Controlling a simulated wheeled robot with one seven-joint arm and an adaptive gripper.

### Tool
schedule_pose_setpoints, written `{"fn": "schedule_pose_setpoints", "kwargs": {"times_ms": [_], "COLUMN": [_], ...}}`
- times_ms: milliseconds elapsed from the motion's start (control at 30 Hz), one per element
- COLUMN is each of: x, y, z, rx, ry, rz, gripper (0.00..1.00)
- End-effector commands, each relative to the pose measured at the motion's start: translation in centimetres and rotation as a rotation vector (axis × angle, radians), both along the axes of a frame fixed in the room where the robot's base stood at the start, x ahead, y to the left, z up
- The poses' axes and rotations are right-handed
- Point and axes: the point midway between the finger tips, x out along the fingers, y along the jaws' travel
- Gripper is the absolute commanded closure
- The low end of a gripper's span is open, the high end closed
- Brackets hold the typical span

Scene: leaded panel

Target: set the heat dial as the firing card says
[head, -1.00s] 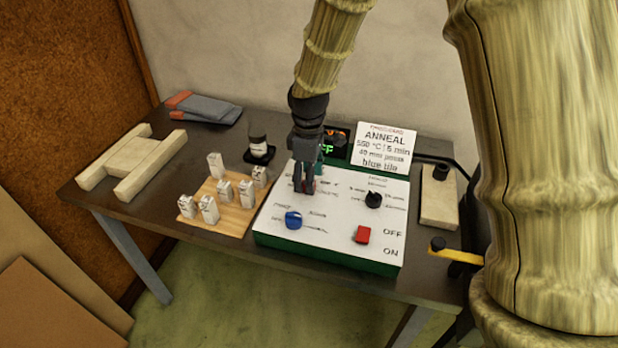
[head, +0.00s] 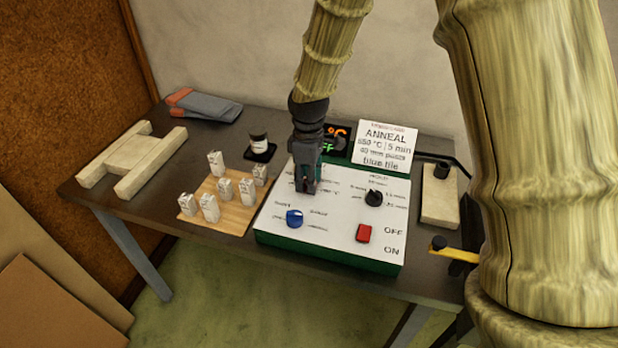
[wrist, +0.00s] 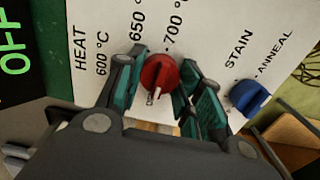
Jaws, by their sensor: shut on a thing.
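The red heat dial (wrist: 160,72) sits on the white control panel beside the HEAT, 600 °C, 650 and 700 °C marks. My gripper (wrist: 162,84) is shut on it, one finger on each side. A white pointer line on the dial points toward the bottom of the wrist view, with small unclear print at its end. In the head view my gripper (head: 307,190) reaches down onto the panel (head: 335,215) and hides most of the dial.
A blue knob (head: 294,218), a black knob (head: 374,198) and a red switch (head: 363,233) share the panel. A display (head: 335,140), partly hidden by my arm, shows green OFF in the wrist view. Several pale blocks stand on a wooden board (head: 236,222) to the left.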

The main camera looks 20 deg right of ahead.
Motion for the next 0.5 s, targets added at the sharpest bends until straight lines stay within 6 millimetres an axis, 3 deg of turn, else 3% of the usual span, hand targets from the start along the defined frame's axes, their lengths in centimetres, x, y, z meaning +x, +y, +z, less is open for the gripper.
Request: {"fn": "schedule_pose_setpoints", "kwargs": {"times_ms": [267, 500], "x": [0.04, 0.07], "y": [-0.01, 0.00], "z": [0.27, 0.40], "rx": [-0.002, -0.002], "ry": [0.000, -0.001], "rz": [-0.094, -0.278], "gripper": [0.88, 0.88]}}
